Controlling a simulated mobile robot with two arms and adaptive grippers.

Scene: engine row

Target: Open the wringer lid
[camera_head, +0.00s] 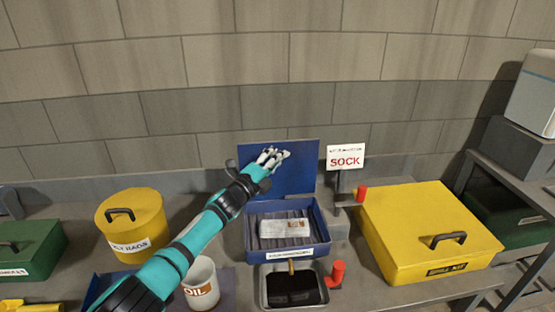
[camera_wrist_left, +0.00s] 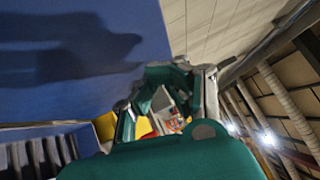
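A blue box (camera_head: 290,252) stands on the bench, and I take it for the wringer; its front label is too small to read. Its blue lid (camera_head: 302,181) is raised and stands upright at the back. Grey ribs and a pale block (camera_head: 284,228) with a brown mark show inside. My left gripper (camera_head: 271,157) is in front of the lid's upper left part, with its fingers apart and nothing between them. In the left wrist view the lid (camera_wrist_left: 60,50) fills the upper left, beside the gripper (camera_wrist_left: 168,100). Whether they touch is unclear. My right gripper is not in view.
A yellow round bin (camera_head: 132,225) and a white OIL cup (camera_head: 201,283) stand left of the box. A black tray (camera_head: 291,288) with a red handle is in front. A yellow case (camera_head: 424,232) and a SOCK sign (camera_head: 346,158) are to the right. A block wall stands behind.

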